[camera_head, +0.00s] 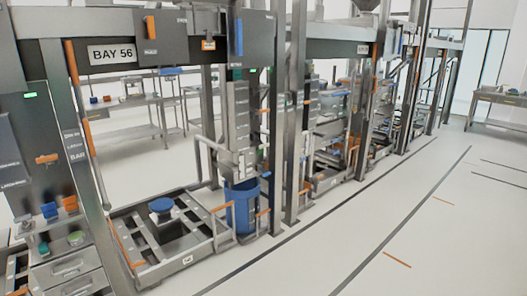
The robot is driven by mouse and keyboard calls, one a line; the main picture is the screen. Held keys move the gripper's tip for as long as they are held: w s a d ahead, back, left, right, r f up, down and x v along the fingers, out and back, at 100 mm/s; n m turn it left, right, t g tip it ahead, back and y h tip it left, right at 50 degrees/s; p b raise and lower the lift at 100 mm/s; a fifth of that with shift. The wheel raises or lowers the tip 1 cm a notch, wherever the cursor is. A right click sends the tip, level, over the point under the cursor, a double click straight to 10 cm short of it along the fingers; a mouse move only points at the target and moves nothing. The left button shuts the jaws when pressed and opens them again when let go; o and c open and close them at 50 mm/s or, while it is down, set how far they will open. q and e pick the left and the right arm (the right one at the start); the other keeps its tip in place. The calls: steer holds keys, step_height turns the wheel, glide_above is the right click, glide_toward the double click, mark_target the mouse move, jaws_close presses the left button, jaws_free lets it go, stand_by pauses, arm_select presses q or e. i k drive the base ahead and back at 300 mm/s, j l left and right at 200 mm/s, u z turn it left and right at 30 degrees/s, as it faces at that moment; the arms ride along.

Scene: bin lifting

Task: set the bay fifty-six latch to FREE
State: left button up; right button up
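The BAY 56 sign (112,54) hangs on the dark crossbeam at the upper left. Below it, the left post carries small lettering that seems to include "LATCH" and "BAR" (77,148). A long bar with orange ends (88,120) runs down beside this post. A dark panel (30,165) left of the post bears a small orange handle (47,158) and lettering too small to read. Which part is the latch, and its setting, I cannot tell. Neither of my grippers shows.
A low frame with a blue-topped round part (160,205) stands on the floor under the sign. A blue drum (242,206) stands right of it. Grey drawers (70,272) are at the lower left. More bays recede to the right. The floor aisle (400,220) is clear.

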mark_target(266, 110)
steer(key=i+j, duration=0.15)
steer(key=i, duration=0.45)
steer(key=i+j, duration=0.15)
steer(key=i, duration=0.5)
steer(key=i+j, duration=0.15)
steer(key=i, duration=0.45)
